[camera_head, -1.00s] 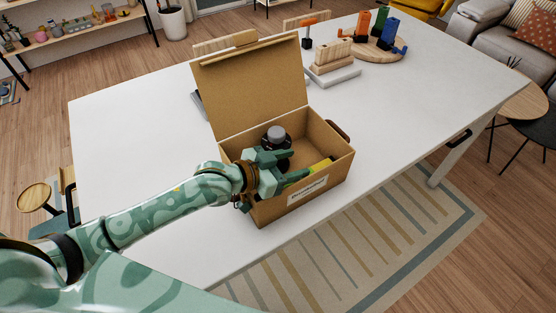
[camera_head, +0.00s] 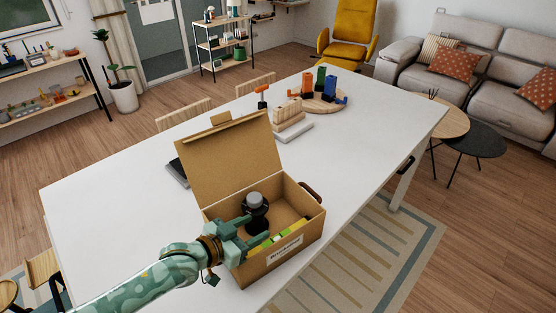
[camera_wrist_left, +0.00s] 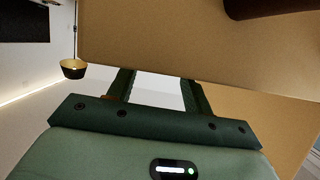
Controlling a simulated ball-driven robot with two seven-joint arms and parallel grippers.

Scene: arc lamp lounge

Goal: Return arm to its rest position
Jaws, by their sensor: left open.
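My left arm comes in from the lower left of the head view. Its green gripper (camera_head: 254,231) is at the near left side of an open cardboard box (camera_head: 254,271), with its fingers over the box opening. The fingers are apart, and nothing shows between them in the left wrist view (camera_wrist_left: 158,88), where cardboard fills much of the picture beyond. Whether the gripper touches the box wall I cannot tell. The box holds a dark object with a grey top (camera_head: 254,200) and a yellow-green item (camera_head: 291,230), partly hidden. My right gripper is not in view.
The box lid (camera_head: 232,158) stands up at the back. The white table (camera_head: 110,220) is clear to the left. Behind the box are a dark flat item (camera_head: 178,172), a wooden rack (camera_head: 289,118) and a round board with coloured blocks (camera_head: 322,103).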

